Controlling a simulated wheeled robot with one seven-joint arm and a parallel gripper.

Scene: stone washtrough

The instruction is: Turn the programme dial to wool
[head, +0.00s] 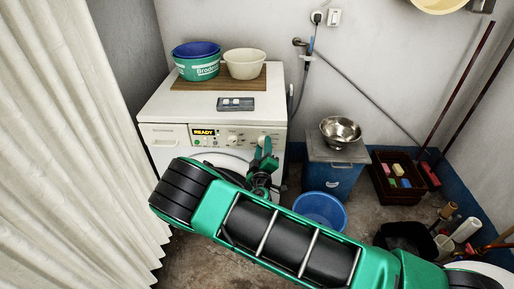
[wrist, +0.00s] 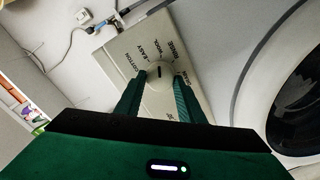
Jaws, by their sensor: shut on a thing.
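The washing machine (head: 160,105) stands against the back wall, with its lit display (head: 204,132) reading READY. In the wrist view the round pale programme dial (wrist: 160,72) has a dark pointer mark, roughly upright in the picture, and printed words around it. EASY, WOOL and RINSE seem to lie beyond it; the print is small and tilted. The mark points roughly toward the WOOL side, but I cannot tell exactly. My gripper (wrist: 160,78) is shut on the dial, one finger on each side. In the head view my gripper (head: 263,154) is at the panel's right end.
The round door (wrist: 300,100) is close on the right in the wrist view. Basins (head: 245,63) and a grey box (head: 236,104) sit on the machine. A blue bucket (head: 320,208) and a blue bin (head: 333,175) stand to its right. A white curtain (head: 60,140) hangs at left.

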